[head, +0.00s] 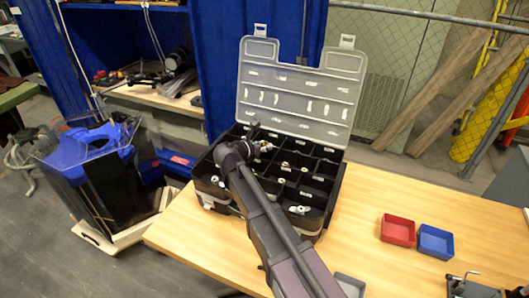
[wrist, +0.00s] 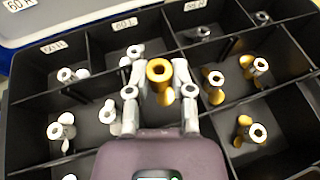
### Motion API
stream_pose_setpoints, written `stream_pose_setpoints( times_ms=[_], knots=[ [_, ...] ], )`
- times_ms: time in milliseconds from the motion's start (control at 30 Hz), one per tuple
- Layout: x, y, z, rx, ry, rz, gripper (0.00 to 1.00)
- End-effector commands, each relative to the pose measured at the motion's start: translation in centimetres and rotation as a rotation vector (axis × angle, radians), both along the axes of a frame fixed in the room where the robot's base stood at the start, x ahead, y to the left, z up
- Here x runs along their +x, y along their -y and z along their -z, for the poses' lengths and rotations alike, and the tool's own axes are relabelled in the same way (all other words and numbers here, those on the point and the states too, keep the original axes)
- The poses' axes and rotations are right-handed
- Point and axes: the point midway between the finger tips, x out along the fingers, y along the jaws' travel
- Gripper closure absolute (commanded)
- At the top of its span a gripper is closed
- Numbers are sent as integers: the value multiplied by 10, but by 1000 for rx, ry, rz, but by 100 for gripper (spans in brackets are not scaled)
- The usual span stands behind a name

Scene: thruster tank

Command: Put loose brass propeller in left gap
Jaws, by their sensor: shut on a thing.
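A brass propeller (wrist: 159,72) with a round hollow hub is held between the fingertips of my gripper (wrist: 160,85) in the wrist view. It looks larger than the other propellers and appears to be above the black compartments; its exact height cannot be told. In the head view my gripper (head: 256,147) is over the open black case (head: 318,205), and the held propeller is too small to make out. Other brass propellers (wrist: 246,130) lie in the right compartments. Silver propellers (wrist: 62,128) lie in the left ones. Which spot is the left gap cannot be told.
The case's grey translucent lid (head: 300,92) stands open at the back. Thin black dividers (wrist: 90,90) separate the compartments. A red tray (head: 397,230) and a blue tray (head: 435,241) stand right of the case on the wooden table (head: 365,205), with bare tabletop between.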

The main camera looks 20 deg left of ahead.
Motion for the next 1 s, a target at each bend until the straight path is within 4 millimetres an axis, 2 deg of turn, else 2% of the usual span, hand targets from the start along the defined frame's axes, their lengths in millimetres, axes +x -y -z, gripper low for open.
stream_pose_setpoints(
  times_ms=[100, 467, 1000],
  knots=[
    [0, 0, 8, 0, 0, 0, 100],
    [0, 0, 8, 0, 0, 0, 100],
    [-1, -1, 19, -1, 0, -1, 100]
  ],
)
